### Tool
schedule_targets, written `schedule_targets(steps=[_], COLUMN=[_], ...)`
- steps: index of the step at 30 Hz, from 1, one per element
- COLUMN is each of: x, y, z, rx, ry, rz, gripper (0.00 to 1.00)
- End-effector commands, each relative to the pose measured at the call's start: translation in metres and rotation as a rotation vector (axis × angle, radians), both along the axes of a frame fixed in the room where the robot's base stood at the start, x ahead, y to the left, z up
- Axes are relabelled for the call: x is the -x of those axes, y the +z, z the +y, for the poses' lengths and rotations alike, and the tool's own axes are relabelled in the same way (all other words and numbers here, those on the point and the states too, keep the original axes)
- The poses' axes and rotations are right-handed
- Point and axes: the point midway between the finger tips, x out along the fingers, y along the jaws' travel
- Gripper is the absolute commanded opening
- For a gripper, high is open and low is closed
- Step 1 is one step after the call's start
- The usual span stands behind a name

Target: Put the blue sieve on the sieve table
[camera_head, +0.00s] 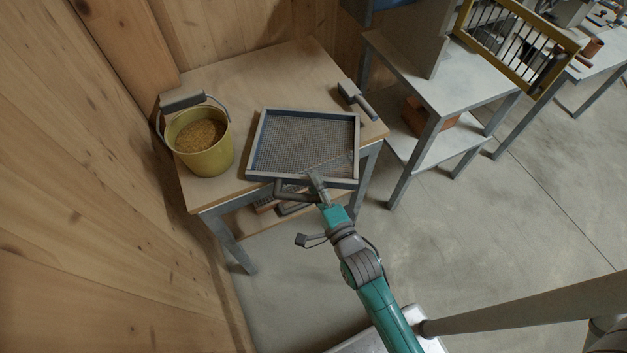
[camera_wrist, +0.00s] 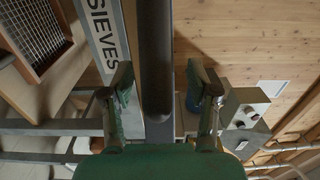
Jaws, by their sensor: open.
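The blue sieve (camera_head: 258,148) has a square blue-grey frame and a wire mesh. It lies on a wooden-topped table (camera_head: 225,82), with its dark loop handle (camera_head: 281,192) at the front edge. My gripper (camera_head: 315,183) is at the front of the sieve, by the handle. In the wrist view my gripper (camera_wrist: 161,85) is open, its two fingers on either side of a dark bar (camera_wrist: 155,50). I cannot tell whether the fingers touch the bar. A sign reading SIEVES (camera_wrist: 108,38) shows left of the bar; the head view does not show which table bears it.
A yellow bucket of grain (camera_head: 200,135) stands left of the sieve. A grey hand tool (camera_head: 357,99) lies at the table's right. A grey table with a lower shelf (camera_head: 440,85) stands to the right, with a yellow barred frame (camera_head: 465,18) beyond. Wooden walls close the left side.

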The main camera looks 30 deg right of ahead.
Motion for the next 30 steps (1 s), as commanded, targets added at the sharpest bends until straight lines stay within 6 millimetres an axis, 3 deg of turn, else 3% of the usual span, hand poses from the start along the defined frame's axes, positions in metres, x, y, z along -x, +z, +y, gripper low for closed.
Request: schedule_targets(steps=[15,21,30], x=[0.086,0.100,0.103], y=[-0.001,-0.001,-0.001], z=[0.000,0.000,0.000], rx=[-0.001,0.000,0.001], ry=[0.000,0.000,0.000], rz=[0.002,0.001,-0.001], gripper=[0.59,0.59,0.59])
